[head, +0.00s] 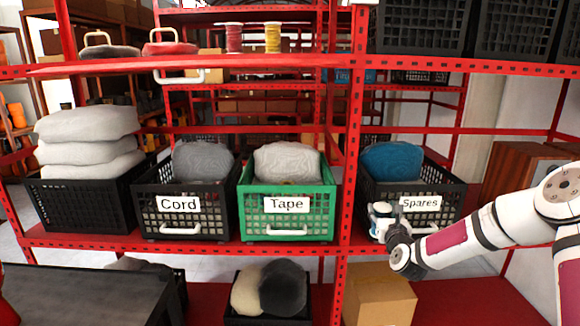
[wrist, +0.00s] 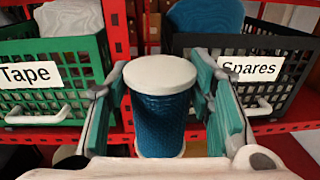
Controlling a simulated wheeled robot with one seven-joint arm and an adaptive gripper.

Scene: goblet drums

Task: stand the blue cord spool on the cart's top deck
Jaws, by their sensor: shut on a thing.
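The blue cord spool (wrist: 160,115) has a white round top flange and a ribbed blue winding, and it stands upright between my fingers in the wrist view. My gripper (wrist: 162,88) is shut on it, with one finger on each side. In the head view my gripper (head: 391,232) is at the front of the middle shelf, by the Spares crate, and hides most of the spool (head: 381,209). Whether the spool touches the shelf cannot be told. A dark flat top (head: 75,292) at lower left looks like the cart's top deck; its visible part is bare.
On the middle shelf stand the black Cord crate (head: 180,222), green Tape crate (head: 288,225) and black Spares crate (head: 445,207). A red upright (head: 350,165) rises beside my gripper. A cardboard box (head: 378,297) and a dark crate (head: 268,318) are below.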

